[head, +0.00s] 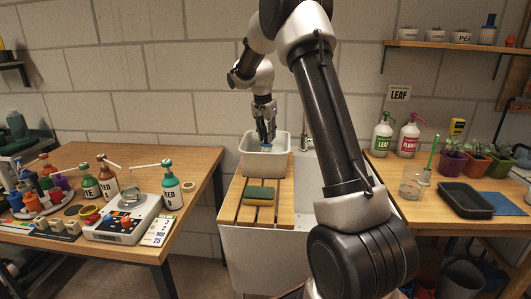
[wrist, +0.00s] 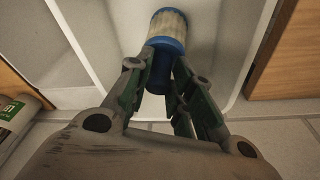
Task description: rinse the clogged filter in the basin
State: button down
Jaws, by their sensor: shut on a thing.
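In the wrist view, my gripper (wrist: 161,62) is shut on a filter (wrist: 167,25) with a blue collar and a pale, dirty-looking ribbed end. In the head view, my gripper (head: 264,132) points down into the white basin (head: 246,160), on the slatted wooden board. A small blue part of the filter (head: 268,146) shows below the fingers; its lower end is hidden by the basin's front wall. In the wrist view, the pale inner wall of the basin (wrist: 110,35) surrounds the filter. I cannot tell whether the filter touches the basin's bottom.
A green and yellow sponge (head: 260,194) lies on the slats in front of the basin. My arm crosses the view right of it. The left table holds several pump bottles (head: 171,190) and a scale (head: 122,222).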

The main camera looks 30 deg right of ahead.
jog(key=shift+r, duration=0.1)
dwell(0.3)
jog(key=w+d+v, duration=0.1)
jog(key=d+v, duration=0.1)
jog(key=v, duration=1.1)
jog(key=shift+w+r, duration=0.3)
jog(key=shift+d, duration=0.15)
dwell(1.9)
jog(key=shift+w+d+v, duration=0.1)
jog(key=shift+d+v, duration=0.05)
jog(key=shift+v, duration=0.85)
jog(key=shift+w+d+v, duration=0.15)
jog(key=shift+d+v, duration=0.05)
jog(key=shift+v, duration=0.75)
jog(key=shift+a, duration=0.1)
